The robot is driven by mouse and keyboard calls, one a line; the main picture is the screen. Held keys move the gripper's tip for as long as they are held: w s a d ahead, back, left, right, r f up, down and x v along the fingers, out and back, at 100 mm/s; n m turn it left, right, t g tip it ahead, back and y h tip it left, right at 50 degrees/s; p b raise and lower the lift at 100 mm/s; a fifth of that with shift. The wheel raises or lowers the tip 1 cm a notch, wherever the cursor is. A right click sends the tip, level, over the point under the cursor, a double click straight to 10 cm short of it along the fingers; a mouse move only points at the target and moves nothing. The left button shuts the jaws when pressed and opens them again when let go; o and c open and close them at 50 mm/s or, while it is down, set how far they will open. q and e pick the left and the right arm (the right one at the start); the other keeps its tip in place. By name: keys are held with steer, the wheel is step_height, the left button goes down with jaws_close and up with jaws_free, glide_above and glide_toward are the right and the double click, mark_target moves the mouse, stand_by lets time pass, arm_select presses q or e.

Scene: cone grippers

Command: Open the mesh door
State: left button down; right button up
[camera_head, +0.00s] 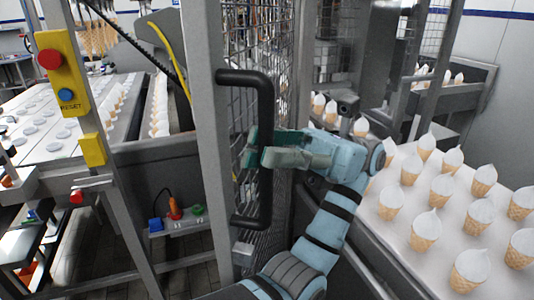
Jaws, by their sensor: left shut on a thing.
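The mesh door (205,130) has a grey metal frame edge with a wire panel running back to the right of it, seen at a steep angle. A black D-shaped handle (266,195) is fixed upright on that frame. My left gripper (254,150), with green fingers and a light-blue arm, is shut around the middle of the handle's upright bar. Its arm reaches up from the bottom of the view and hides part of the mesh. A wide gap without visible mesh lies between the door's edge and the post on the left. My right gripper is not in view.
A yellow button box (62,75) with red and blue buttons sits on the left post. A white conveyor (410,240) with several wrapped cones runs close to my arm on the right. Another machine with trays (45,140) stands behind the gap.

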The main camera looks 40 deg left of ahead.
arm_select(q)
steer(key=shift+r, duration=0.15)
steer(key=c, duration=1.6)
jaws_free()
steer(key=shift+w, duration=0.2)
